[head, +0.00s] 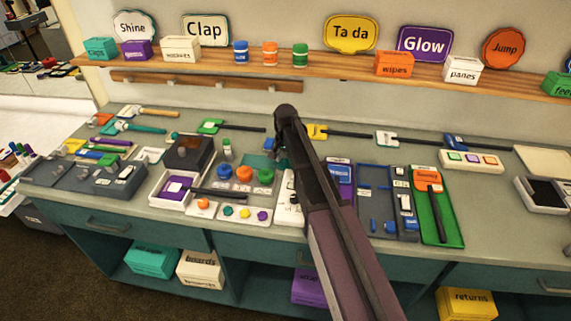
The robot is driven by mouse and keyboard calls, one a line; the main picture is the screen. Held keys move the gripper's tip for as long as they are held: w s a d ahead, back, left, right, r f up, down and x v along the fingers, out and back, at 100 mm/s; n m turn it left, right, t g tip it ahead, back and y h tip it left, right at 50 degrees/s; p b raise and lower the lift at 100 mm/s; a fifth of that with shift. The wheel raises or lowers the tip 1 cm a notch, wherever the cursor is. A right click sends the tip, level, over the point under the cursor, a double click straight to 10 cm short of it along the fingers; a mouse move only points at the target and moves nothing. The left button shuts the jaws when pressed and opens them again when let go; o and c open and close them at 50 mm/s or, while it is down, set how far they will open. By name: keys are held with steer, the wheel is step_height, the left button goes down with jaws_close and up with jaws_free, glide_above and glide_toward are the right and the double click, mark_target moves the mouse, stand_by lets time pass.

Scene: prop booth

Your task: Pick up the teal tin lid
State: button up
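A small flat teal piece (259,161) lies on the grey counter (400,145), behind the blue, orange and green round pieces. It may be the teal tin lid, but it is too small and partly covered to be sure. My arm reaches up across the middle of the counter and bends down at its far end. My gripper (281,156) is at that end, low over the counter, just right of the teal piece. My arm hides much of it, so its fingers and anything between them cannot be made out.
Blue (224,172), orange (244,174) and green (265,176) round pieces stand close in front. A dark open box (189,152) and a small green-capped bottle (227,149) are to the left. Trays with tools lie to the right. A wooden shelf (340,68) runs behind.

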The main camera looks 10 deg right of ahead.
mark_target(286, 159)
steer(key=shift+s, duration=0.1)
steer(key=c, duration=0.5)
stand_by(0.3)
steer(key=shift+r, duration=0.15)
jaws_close()
steer(key=shift+r+p, duration=0.25)
steer(key=shift+p, duration=0.2)
step_height(286, 159, up, 9)
steer(key=p, duration=0.9)
steer(key=shift+r, duration=0.1)
steer(key=w+d, duration=0.2)
steer(key=d, duration=0.6)
steer(key=shift+w+d+r, duration=0.15)
steer(key=shift+w+d, duration=0.05)
steer(key=shift+w, duration=0.15)
